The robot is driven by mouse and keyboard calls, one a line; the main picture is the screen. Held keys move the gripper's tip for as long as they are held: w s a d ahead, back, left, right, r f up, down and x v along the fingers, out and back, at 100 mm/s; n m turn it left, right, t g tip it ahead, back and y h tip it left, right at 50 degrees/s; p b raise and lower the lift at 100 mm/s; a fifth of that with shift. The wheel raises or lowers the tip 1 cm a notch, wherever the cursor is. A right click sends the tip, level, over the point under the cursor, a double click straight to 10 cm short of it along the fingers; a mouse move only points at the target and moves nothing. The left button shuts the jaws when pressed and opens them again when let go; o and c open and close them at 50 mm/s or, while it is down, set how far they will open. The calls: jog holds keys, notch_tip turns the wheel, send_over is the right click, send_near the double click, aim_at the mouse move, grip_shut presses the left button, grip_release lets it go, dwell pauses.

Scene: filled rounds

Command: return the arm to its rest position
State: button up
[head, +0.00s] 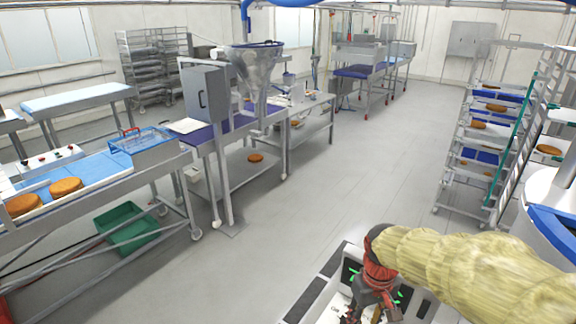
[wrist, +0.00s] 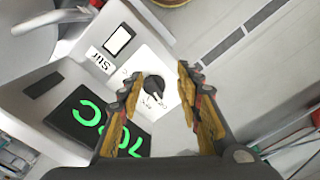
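My gripper (head: 372,306) is at the bottom of the head view, at the end of my arm in its yellowish sleeve, over a control panel. In the wrist view my gripper (wrist: 160,74) has its two fingers spread apart, with nothing held between them. A black rotary knob (wrist: 154,86) on a white plate shows between the fingertips. I cannot tell how far below the fingertips the knob is. In the head view the gripper hides part of the panel.
The panel has a black display (wrist: 84,118) with green characters and a white switch (wrist: 118,40). At left is a conveyor (head: 100,172) with brown rounds. At right stands a rack (head: 470,140) with more rounds. The middle floor (head: 330,200) is clear.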

jog(key=s+r+m+t+b, duration=0.1)
jog(key=s+t+b, duration=0.4)
jog(key=s+b, duration=0.7)
jog(key=shift+s+r+m+t, duration=0.25)
jog(key=shift+s+m+t, duration=0.05)
jog(key=shift+s+m, duration=0.55)
